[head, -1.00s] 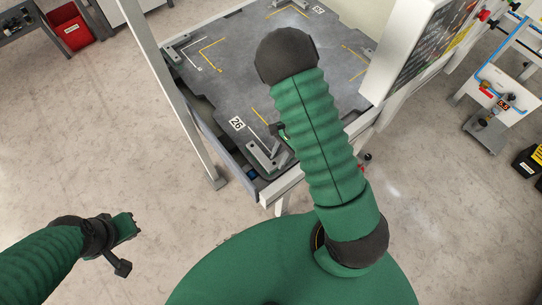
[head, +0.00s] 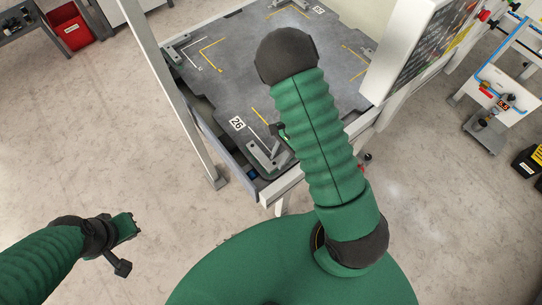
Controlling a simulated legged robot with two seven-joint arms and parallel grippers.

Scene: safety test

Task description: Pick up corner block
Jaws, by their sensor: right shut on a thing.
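A grey corner block (head: 262,158) sits at the near corner of the dark table plate (head: 225,85), by the label 26. My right arm crosses the plate and hides part of this corner. Only a small part of my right gripper (head: 279,131) shows at the left edge of the arm, right by the block. It is shut on the corner block, though the fingertips and their contact are mostly hidden. My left gripper (head: 128,236) hangs over the floor at the lower left, far from the table. Its jaw opening cannot be made out.
Another grey corner block (head: 178,50) sits at the plate's far left corner, beside yellow and white markings. A white post (head: 170,85) stands at the table's left side. A panel (head: 418,45) rises at the right. The floor at left is clear around my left gripper.

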